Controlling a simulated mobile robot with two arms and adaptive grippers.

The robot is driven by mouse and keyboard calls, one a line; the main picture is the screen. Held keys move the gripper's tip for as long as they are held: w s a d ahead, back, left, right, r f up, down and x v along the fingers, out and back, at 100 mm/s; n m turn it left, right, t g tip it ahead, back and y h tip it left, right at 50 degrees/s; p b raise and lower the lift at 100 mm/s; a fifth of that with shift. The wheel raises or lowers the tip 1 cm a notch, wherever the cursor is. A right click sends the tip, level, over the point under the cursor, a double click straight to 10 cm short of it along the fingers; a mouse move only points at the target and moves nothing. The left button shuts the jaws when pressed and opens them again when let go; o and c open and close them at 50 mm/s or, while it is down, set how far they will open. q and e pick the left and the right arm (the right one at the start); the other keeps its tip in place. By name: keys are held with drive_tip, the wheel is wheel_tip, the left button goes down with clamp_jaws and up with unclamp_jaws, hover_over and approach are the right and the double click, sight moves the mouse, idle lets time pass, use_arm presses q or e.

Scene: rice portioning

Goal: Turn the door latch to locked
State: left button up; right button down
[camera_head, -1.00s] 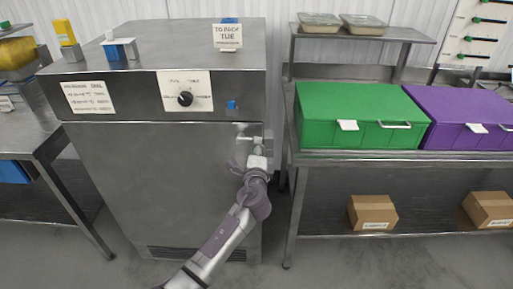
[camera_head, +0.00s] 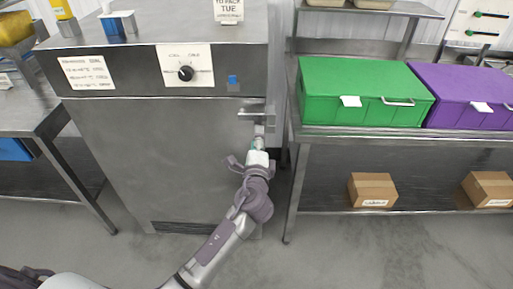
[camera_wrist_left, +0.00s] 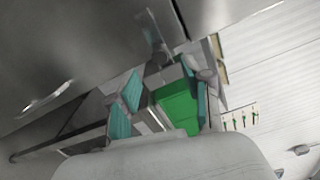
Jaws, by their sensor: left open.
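The door latch (camera_head: 249,113) is a small metal handle at the upper right edge of the grey steel cabinet door (camera_head: 160,150). Its bar looks about level in the head view. In the wrist view, a metal piece that looks like the latch (camera_wrist_left: 153,35) stands above the fingers. My left gripper (camera_head: 257,143) is just below the latch, open, with nothing between its fingers. Its teal pads show apart in the wrist view (camera_wrist_left: 165,98). A small gap seems to lie between fingers and latch. My right gripper is not in view.
A black knob (camera_head: 186,73) sits on the cabinet's upper panel. To the right, a steel table (camera_head: 330,131) bears a green crate (camera_head: 350,95) and a purple crate (camera_head: 460,100), with cardboard boxes (camera_head: 372,190) on its lower shelf. Floor in front is clear.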

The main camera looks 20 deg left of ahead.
use_arm(q)
drive_tip(key=v, duration=0.4)
drive_tip(key=shift+s, duration=0.1)
idle(0.3)
drive_tip(key=s+f+n+g+h, duration=0.1)
drive_tip(key=s+f+g, duration=0.15)
drive_tip(key=f, duration=0.85)
drive_tip(key=s+f+n+g+h, duration=0.1)
drive_tip(key=s+f+g+h, duration=0.15)
drive_tip(key=f, duration=0.95)
drive_tip(key=s+a+f+n+g, duration=0.1)
drive_tip(key=s+f+g, duration=0.1)
drive_tip(key=s+f, duration=0.45)
drive_tip(key=s+f+n+g, duration=0.2)
drive_tip(key=s+f, duration=0.1)
drive_tip(key=f, duration=0.6)
drive_tip(key=s+a+f+n+g, duration=0.1)
drive_tip(key=s+f+n+g, duration=0.1)
drive_tip(key=s+f, duration=0.4)
drive_tip(key=s+a+f+n+g+h, duration=0.1)
drive_tip(key=s+f, duration=0.5)
drive_tip(key=s, duration=1.1)
drive_tip(key=s+a+f+n+g, duration=0.3)
drive_tip(key=s+f+n, duration=0.3)
drive_tip(key=s, duration=0.6)
drive_tip(key=shift+a+g, duration=0.15)
drive_tip(key=shift+g, duration=0.55)
drive_tip(key=shift+s+f+h, duration=0.15)
drive_tip(key=shift+h, duration=0.1)
